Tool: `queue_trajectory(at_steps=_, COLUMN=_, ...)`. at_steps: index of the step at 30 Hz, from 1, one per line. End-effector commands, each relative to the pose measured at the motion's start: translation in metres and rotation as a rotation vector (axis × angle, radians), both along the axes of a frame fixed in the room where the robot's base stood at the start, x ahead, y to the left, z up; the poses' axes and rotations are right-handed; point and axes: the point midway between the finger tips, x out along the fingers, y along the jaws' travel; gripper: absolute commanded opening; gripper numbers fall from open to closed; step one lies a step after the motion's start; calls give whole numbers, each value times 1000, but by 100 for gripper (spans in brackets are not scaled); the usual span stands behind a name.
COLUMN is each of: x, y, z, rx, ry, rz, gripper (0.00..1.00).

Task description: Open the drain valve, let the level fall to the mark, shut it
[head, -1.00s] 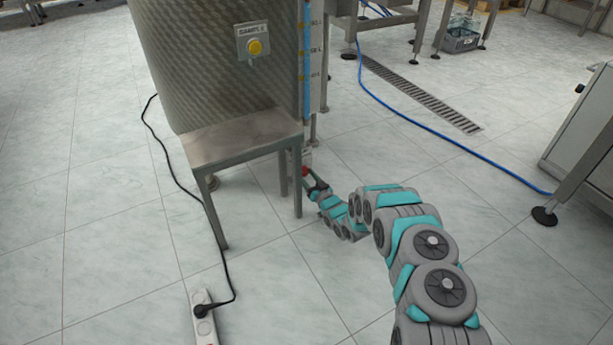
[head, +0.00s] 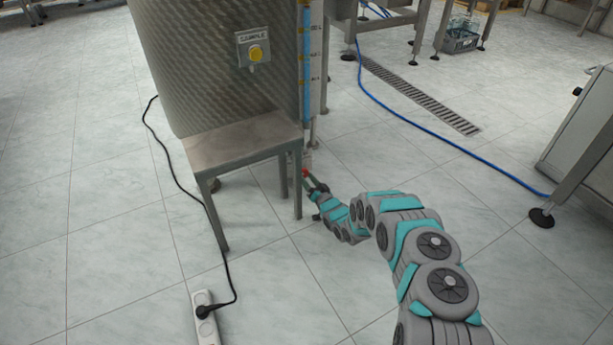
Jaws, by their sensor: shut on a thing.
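The steel tank (head: 215,75) stands at the upper left. A clear level gauge (head: 307,75) with a blue column runs down its right side next to a scale (head: 317,65). The blue reaches the top edge of the head view, so its upper end is out of sight. The drain valve's red handle (head: 305,172) shows low by the tank, just right of the stool's leg. My gripper (head: 307,179) is shut on this handle. The fingers are small here, and the valve body is mostly hidden.
A metal stool (head: 243,140) stands in front of the tank, its right leg close beside my gripper. A black cable runs to a power strip (head: 204,318). A blue hose (head: 430,138) and a floor drain grate (head: 420,95) lie to the right. The floor between is clear.

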Motion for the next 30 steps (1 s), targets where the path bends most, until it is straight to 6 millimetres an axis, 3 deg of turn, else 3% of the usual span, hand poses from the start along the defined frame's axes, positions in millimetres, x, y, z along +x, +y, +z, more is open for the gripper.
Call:
queue_trajectory(at_steps=18, x=2, y=-3, z=0, rx=462, ry=310, rz=-3, gripper=3)
queue_trajectory(at_steps=30, x=1, y=-3, z=-1, rx=624, ry=422, rz=-2, gripper=3)
